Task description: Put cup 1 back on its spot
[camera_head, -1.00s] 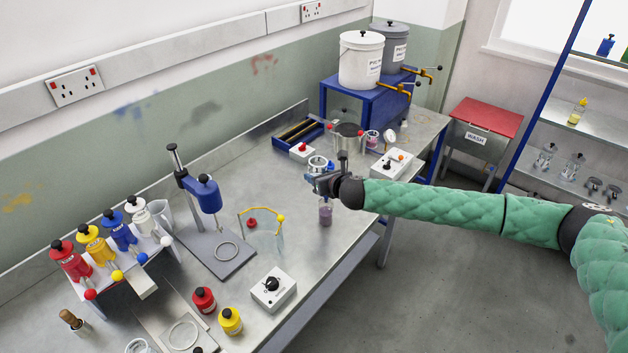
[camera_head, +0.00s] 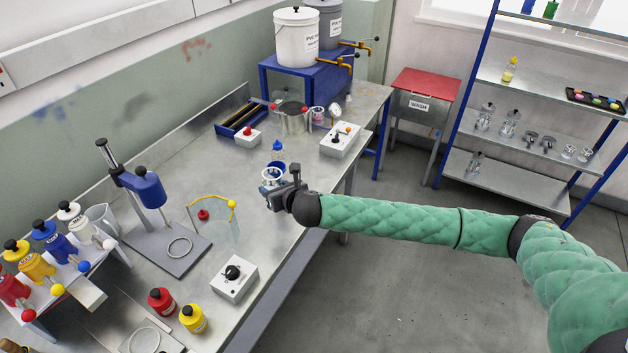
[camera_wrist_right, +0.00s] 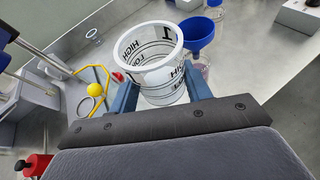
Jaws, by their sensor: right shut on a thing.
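Cup 1 (camera_wrist_right: 158,65) is a clear cup with a white rim, a black "1" and HIGH and LOW marks. My right gripper (camera_wrist_right: 165,98) is shut on it, with blue fingers on either side of its wall. In the head view my right gripper (camera_head: 272,190) holds the cup (camera_head: 270,174) at the bench's front edge; the gripper partly hides it. The cup looks roughly upright and empty. I cannot tell which place is its spot. My left gripper is out of view.
A blue funnel (camera_wrist_right: 200,32) stands close beside the cup. A clear guard with a yellow rail (camera_head: 215,215), a stand with a blue head (camera_head: 148,188) and a white dial box (camera_head: 234,279) are to the left. A metal pot (camera_head: 292,118) stands behind. The bench middle (camera_head: 215,155) is clear.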

